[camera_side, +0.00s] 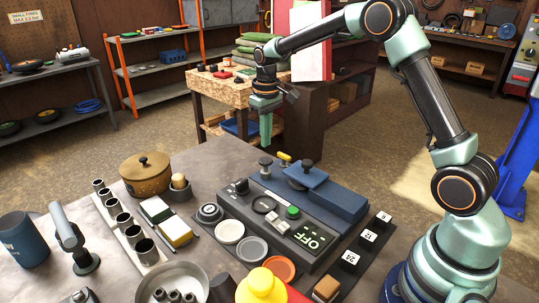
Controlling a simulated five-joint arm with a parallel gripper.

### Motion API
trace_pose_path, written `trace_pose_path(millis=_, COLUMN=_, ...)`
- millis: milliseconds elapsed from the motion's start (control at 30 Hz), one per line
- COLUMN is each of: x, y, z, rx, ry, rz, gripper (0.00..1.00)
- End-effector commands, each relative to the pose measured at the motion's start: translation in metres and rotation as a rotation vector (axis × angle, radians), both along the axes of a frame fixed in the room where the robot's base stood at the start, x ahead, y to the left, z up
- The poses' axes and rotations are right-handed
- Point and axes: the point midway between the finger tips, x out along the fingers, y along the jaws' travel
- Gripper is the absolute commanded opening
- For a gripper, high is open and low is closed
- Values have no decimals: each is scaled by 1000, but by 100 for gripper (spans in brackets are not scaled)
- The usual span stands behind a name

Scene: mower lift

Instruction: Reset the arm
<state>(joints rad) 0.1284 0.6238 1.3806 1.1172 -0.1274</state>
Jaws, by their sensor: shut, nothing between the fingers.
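My gripper (266,128) hangs at the end of my arm, pointing down. It is shut and empty, in the air behind the far edge of the bench in the picture. Below and to its right on the bench is a dark control box (275,220) with a lit green OFF display (313,237), a green button (293,212) and several knobs. A blue block (325,192) sits on its back part. My gripper touches none of these.
The grey bench (75,210) holds a brown lidded pot (146,174), a row of metal cups (124,220), a blue mug (22,240), a metal bowl (172,285) and a yellow object (261,287). A wooden workbench (225,95) stands behind.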

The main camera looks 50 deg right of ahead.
Motion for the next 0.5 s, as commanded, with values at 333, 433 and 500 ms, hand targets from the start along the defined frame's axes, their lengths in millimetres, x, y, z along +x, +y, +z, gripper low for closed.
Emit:
trace_pose_path(millis=333, x=-57, y=26, z=82, rx=-12, ry=-152, rz=2, gripper=0)
trace_pose_path(millis=433, x=-78, y=33, z=98, rx=-14, ry=-198, rz=3, gripper=0)
trace_pose_path(millis=500, x=-94, y=37, z=107, rx=-14, ry=-230, rz=2, gripper=0)
